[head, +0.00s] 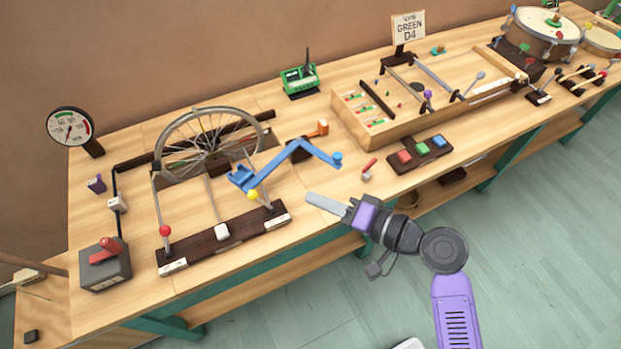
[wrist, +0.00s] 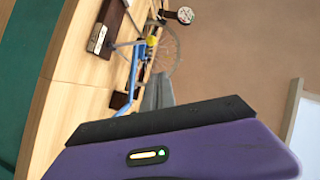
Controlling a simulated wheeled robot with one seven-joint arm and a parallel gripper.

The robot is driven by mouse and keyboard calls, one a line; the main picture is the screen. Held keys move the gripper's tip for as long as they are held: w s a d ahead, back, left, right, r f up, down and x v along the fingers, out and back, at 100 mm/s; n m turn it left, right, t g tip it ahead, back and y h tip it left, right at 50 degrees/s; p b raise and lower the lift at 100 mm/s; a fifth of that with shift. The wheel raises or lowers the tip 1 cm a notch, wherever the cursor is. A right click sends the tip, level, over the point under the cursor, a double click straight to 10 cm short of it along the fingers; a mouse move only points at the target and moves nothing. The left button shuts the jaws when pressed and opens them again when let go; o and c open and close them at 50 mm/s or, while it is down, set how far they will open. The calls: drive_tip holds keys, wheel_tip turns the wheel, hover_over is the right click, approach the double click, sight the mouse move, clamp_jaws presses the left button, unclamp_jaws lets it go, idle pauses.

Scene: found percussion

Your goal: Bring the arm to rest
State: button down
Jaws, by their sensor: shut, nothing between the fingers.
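My gripper (head: 327,205) is shut and empty. In the head view it hangs near the front edge of the wooden workbench (head: 330,180), pointing left, with the purple and dark grey arm behind it at the lower right. In the wrist view the grey fingers (wrist: 157,92) show beyond the purple housing, which fills the lower part. The blue bent lever (head: 285,165) lies behind and to the left of the fingers; I see a gap between them in the head view.
A spoked wheel (head: 208,143) stands on the bench behind a dark slat with levers (head: 224,238). A button box (head: 421,153) and a wooden tray instrument (head: 400,125) stand to the right. A drum (head: 545,35) is at the far right. Open floor (head: 530,240) lies in front of the bench.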

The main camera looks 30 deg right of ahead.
drive_tip(key=w+d+r+m+t+h, duration=0.1)
drive_tip(key=w+d+t+h, duration=0.1)
drive_tip(key=d+h, duration=0.25)
drive_tip(key=s+d+h, duration=0.5)
drive_tip(key=s, duration=0.3)
drive_tip(key=s+a+r+n, duration=0.1)
drive_tip(key=s+a+n, duration=0.1)
drive_tip(key=s, duration=0.4)
drive_tip(key=s+a+r+n+y, duration=0.1)
drive_tip(key=s+a+n, duration=0.1)
drive_tip(key=s, duration=0.5)
drive_tip(key=s+a+r+n, duration=0.2)
drive_tip(key=s+n, duration=0.2)
drive_tip(key=s, duration=0.3)
drive_tip(key=shift+s+a+y, duration=0.2)
drive_tip(key=shift+a+y, duration=0.05)
drive_tip(key=shift+y, duration=0.1)
